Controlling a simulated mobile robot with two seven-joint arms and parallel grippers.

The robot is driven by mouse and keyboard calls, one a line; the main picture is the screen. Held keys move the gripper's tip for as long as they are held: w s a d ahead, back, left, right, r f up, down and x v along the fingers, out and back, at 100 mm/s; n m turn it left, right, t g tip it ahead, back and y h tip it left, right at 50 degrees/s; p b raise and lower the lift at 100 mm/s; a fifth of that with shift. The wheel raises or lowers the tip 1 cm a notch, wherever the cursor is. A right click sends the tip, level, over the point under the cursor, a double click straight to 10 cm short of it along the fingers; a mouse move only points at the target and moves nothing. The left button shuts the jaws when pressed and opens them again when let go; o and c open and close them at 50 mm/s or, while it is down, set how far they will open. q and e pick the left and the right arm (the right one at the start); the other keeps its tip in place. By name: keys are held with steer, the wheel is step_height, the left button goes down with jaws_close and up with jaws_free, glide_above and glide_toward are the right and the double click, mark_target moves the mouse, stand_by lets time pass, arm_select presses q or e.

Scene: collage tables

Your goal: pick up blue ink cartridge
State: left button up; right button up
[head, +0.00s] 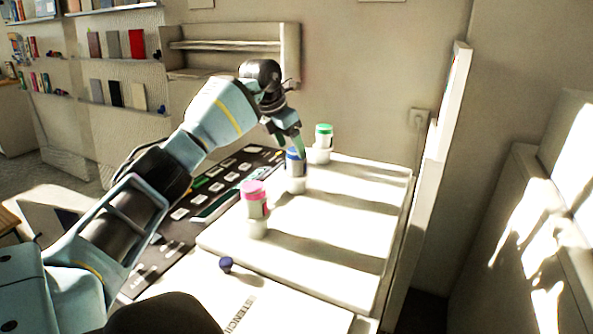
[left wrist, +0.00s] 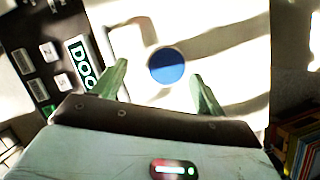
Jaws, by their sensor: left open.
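The blue ink cartridge (head: 296,163) stands upright in a white holder on the white board, between the pink and green ones. In the left wrist view its round blue top (left wrist: 167,66) shows from above, just beyond and between the fingertips. My left gripper (head: 293,143) is over the blue cartridge, and one finger partly covers it in the head view. In the left wrist view my left gripper (left wrist: 160,80) is open, with one green finger on each side and nothing between them that I can see held. My right gripper is not in view.
A pink cartridge (head: 254,199) stands nearer and a green cartridge (head: 323,137) stands farther back. A small dark blue knob (head: 226,264) lies at the front. A dark panel with white labels (head: 180,212) runs along the left. A wall shelf (head: 230,45) is behind.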

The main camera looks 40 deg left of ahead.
mark_target(299, 161)
arm_select(q)
steer(key=shift+w+f, duration=0.3)
steer(key=shift+f, duration=0.35)
steer(key=shift+w+d+f, duration=0.15)
steer(key=shift+d+f, duration=0.1)
steer(key=shift+f, duration=0.2)
steer(key=x, duration=0.4)
steer(key=shift+d, duration=0.25)
steer(key=c, duration=1.1)
